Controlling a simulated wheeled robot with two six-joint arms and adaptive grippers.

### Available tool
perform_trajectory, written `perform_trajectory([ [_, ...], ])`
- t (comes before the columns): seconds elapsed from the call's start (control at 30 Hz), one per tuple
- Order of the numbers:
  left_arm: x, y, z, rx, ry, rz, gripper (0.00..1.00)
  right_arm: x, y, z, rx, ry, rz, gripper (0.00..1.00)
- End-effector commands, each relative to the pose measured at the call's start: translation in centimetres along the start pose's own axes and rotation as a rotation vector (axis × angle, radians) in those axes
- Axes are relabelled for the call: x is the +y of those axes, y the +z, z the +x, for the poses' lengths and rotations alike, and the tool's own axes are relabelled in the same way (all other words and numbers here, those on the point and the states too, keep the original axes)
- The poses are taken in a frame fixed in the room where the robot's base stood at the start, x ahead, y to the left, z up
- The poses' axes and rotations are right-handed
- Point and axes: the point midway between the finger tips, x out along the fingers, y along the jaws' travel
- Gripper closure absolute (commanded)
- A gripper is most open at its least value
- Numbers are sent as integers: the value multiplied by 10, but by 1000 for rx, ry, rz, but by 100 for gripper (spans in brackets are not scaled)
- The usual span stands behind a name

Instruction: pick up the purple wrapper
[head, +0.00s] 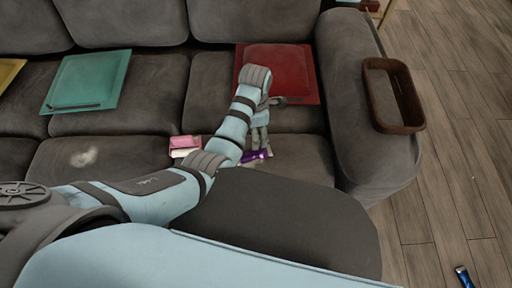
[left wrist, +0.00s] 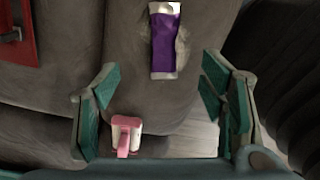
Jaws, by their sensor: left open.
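The purple wrapper (head: 257,156) lies on the front of the grey sofa seat in the head view, partly hidden by my left gripper (head: 260,138). In the left wrist view the wrapper (left wrist: 165,45) is a purple strip with pale ends, lying on the grey cushion beyond the fingertips. My left gripper (left wrist: 159,72) is open and empty, with its green-padded fingers spread to either side below the wrapper. It is apart from the wrapper in that view. My right gripper does not show.
A pink and white item (head: 185,143) lies left of the wrapper. A red folder-like sheet (head: 285,62) and a teal one (head: 95,75) lie on the sofa. A brown tray (head: 392,95) rests on the right armrest. A blue tube (head: 464,277) lies on the wooden floor.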

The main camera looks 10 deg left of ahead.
Motion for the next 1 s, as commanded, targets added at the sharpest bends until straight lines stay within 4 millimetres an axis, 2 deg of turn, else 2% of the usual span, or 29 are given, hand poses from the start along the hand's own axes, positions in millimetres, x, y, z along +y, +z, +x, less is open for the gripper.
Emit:
perform_trajectory([
  [0.03, -1, -2, 22, 3, -3, -1, 35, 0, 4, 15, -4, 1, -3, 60],
  [0.2, 0, -3, 65, 2, -2, -5, 35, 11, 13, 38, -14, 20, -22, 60],
  [0.37, 0, -4, 80, 2, 0, -4, 35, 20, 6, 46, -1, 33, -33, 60],
  [0.53, -4, -8, 113, 2, 0, -3, 35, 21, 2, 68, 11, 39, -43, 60],
  [0.6, -4, -8, 124, 2, -1, -2, 35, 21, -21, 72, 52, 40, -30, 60],
  [0.83, -4, -6, 123, 1, 1, -1, 35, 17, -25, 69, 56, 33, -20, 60],
  [1.0, -4, -6, 123, 1, 1, -1, 63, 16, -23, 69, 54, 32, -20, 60],
])
